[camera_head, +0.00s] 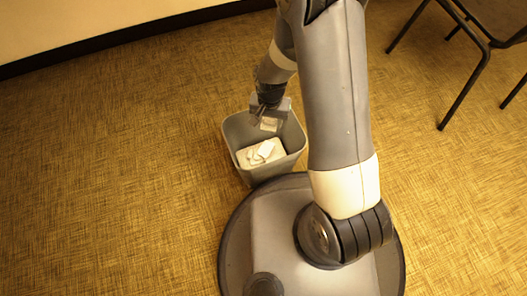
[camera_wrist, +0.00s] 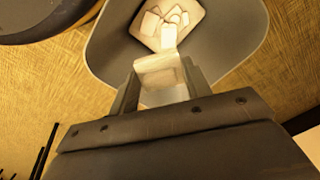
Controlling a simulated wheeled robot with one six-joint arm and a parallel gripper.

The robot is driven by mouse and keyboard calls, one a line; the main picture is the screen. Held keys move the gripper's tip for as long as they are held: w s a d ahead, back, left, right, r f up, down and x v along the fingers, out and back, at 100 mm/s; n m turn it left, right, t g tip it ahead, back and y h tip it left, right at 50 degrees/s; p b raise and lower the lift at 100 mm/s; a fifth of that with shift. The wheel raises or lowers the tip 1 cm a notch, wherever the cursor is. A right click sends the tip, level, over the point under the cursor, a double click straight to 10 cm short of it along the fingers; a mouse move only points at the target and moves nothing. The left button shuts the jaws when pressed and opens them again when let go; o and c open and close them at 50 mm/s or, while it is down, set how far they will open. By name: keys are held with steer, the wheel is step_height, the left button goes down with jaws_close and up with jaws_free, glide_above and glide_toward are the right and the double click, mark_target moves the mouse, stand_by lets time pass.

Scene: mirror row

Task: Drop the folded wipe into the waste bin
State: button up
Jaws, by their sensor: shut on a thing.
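The waste bin (camera_head: 230,134) is a grey open-topped tub on the floor, with pale crumpled pieces (camera_head: 262,153) lying in its bottom. My gripper (camera_head: 269,119) points down over the back part of the bin's opening. It is shut on the folded wipe (camera_head: 269,124), a small whitish piece. In the wrist view the folded wipe (camera_wrist: 160,74) sits between the two fingers of my gripper (camera_wrist: 158,92). The waste bin's grey wall (camera_wrist: 108,52) surrounds it there, with the pale contents beyond. I cannot tell exactly how high the wipe is relative to the rim.
A dark-legged chair (camera_head: 465,60) stands at the upper right. A wall with a dark skirting (camera_head: 110,42) runs along the top left. The woven yellow-brown floor (camera_head: 110,150) is clear left of the bin. My round base is close against the bin's near side.

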steer(key=shift+f, duration=0.4)
steer(key=o, duration=1)
steer(key=shift+r, duration=0.15)
step_height(320, 180, up, 11)
steer(key=p, duration=0.4)
steer(key=shift+f, duration=0.2)
